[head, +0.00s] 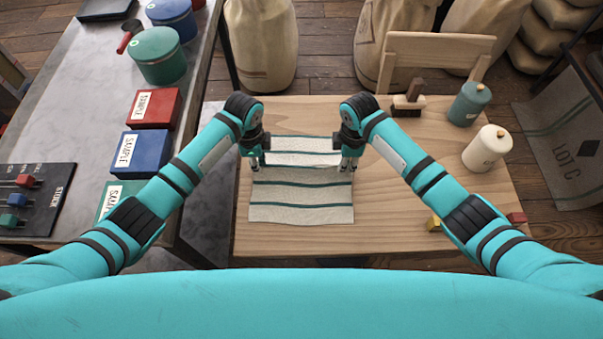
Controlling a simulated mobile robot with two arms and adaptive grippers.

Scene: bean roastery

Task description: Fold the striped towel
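The striped towel (300,213), off-white with dark green stripes, lies on the wooden table with its near part flat. Its far part, between my grippers, looks brighter and has a wrinkled edge; I cannot tell if it is raised or doubled over. My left gripper (256,165) points down at the towel's left edge, and my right gripper (346,165) points down at its right edge. Both are at about the same depth along the towel. The fingertips are small and partly merge with the cloth, so their grip is unclear.
The wooden table (400,215) also bears a brush (408,103), a teal canister (469,103), a white canister (486,148) and small yellow (433,224) and red (516,218) blocks. A grey counter (75,120) with sample boxes stands left. Sacks (262,45) stand behind.

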